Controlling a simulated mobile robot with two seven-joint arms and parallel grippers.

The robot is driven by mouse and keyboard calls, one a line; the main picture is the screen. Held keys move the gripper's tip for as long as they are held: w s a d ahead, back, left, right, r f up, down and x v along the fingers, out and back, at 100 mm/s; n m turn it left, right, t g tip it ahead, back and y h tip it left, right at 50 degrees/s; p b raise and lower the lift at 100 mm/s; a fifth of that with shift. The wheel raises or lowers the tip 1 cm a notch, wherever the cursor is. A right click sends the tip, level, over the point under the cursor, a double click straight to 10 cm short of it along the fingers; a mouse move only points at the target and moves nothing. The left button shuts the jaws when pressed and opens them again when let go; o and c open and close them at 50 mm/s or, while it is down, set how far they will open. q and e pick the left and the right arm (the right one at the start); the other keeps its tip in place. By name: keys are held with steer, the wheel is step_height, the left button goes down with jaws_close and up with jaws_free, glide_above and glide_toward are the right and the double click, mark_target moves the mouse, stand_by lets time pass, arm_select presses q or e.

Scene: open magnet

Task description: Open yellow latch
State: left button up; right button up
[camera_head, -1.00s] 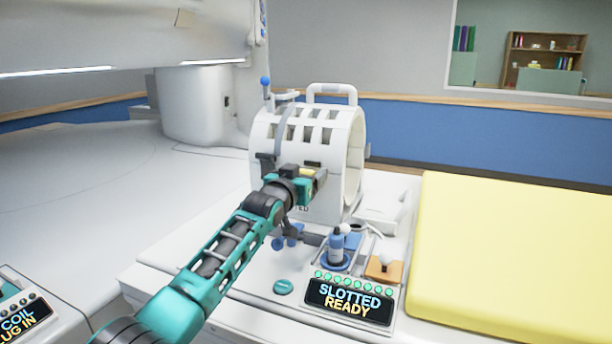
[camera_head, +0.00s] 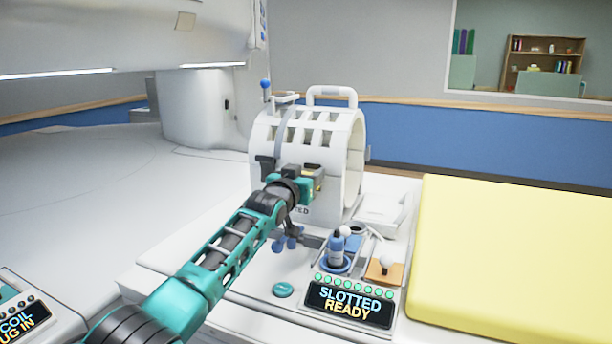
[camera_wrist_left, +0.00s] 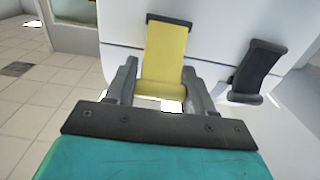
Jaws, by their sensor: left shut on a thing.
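The yellow latch (camera_wrist_left: 165,55) is on the white slotted cylindrical coil (camera_head: 345,165), topped by a dark bar in the left wrist view. My left gripper (camera_wrist_left: 160,82) has one finger on each side of the latch's lower part and is shut on it. In the head view the left gripper (camera_head: 308,180) is at the coil's near side, and it hides most of the latch; only a small yellow patch shows. My right gripper is in neither view.
A dark latch (camera_wrist_left: 253,70) sits right of the yellow one. A yellow pad (camera_head: 520,250) lies to the right.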

arm_select(q)
jaws_close()
steer(key=shift+s+f+b, duration=0.1)
steer(key=shift+f+b, duration=0.2)
steer(key=shift+b, duration=0.2)
steer(key=b, duration=0.1)
steer(key=f+t+b, duration=0.1)
steer(key=shift+s+a+b, duration=0.1)
steer(key=shift+s+b, duration=0.15)
steer(key=shift+b, duration=0.15)
steer(key=t+b, duration=0.1)
steer(key=b, duration=0.2)
steer(key=t+h+b, duration=0.1)
steer(key=t+b, duration=0.1)
steer(key=b, duration=0.1)
steer(key=s+t+b, duration=0.1)
steer(key=b, duration=0.2)
steer(key=shift+a+f+h+b, duration=0.2)
steer(key=shift+f+h+b, duration=0.1)
steer(key=shift+f+h, duration=0.1)
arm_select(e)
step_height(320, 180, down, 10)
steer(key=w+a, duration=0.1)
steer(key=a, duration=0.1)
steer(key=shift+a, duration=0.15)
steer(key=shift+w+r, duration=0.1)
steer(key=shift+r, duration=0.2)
